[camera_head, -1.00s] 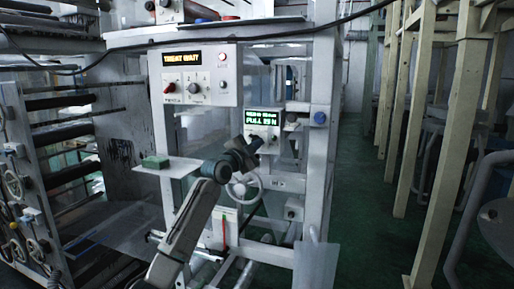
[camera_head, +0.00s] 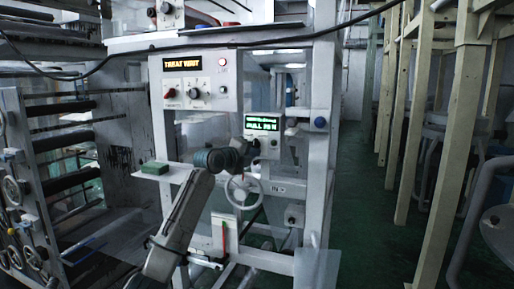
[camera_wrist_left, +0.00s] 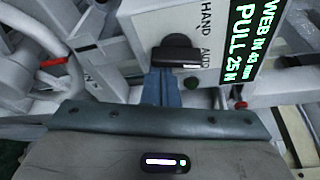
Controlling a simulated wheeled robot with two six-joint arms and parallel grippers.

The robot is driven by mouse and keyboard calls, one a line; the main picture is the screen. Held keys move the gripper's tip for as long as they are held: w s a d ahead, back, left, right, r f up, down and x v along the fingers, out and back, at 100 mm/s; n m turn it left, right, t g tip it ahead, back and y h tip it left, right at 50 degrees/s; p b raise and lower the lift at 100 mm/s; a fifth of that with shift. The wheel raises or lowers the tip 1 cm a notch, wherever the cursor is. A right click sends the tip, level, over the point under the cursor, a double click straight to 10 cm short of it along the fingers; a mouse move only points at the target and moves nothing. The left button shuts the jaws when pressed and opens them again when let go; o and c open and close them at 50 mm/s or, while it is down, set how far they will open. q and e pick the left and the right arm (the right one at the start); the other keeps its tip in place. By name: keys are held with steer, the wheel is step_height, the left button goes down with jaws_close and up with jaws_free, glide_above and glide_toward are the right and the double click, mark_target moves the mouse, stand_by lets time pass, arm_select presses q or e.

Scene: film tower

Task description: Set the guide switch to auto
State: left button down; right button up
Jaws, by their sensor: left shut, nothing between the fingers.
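The guide box with a green-lettered display (camera_head: 263,124) sits on the grey frame in the head view. In the head view my left gripper (camera_head: 250,146) is at the box's lower left. My right gripper is not in view.
The display (camera_wrist_left: 241,48) reads PULL 25 N. A handwheel (camera_head: 243,190) is below the box. A second panel (camera_head: 195,80) with a display and knobs is at upper left. A green block (camera_head: 155,168) lies on a small shelf. The green aisle floor (camera_head: 365,200) at right is clear.

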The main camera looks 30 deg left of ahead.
arm_select(q)
steer(key=shift+a+m, duration=0.1)
steer(key=shift+m, duration=0.5)
steer(key=shift+f, duration=0.15)
steer(key=s+d+b, duration=0.2)
steer(key=s+b, duration=0.3)
steer(key=s, duration=0.4)
steer(key=shift+d+f, duration=0.15)
steer(key=shift+d, duration=0.2)
steer(key=shift+s, duration=0.1)
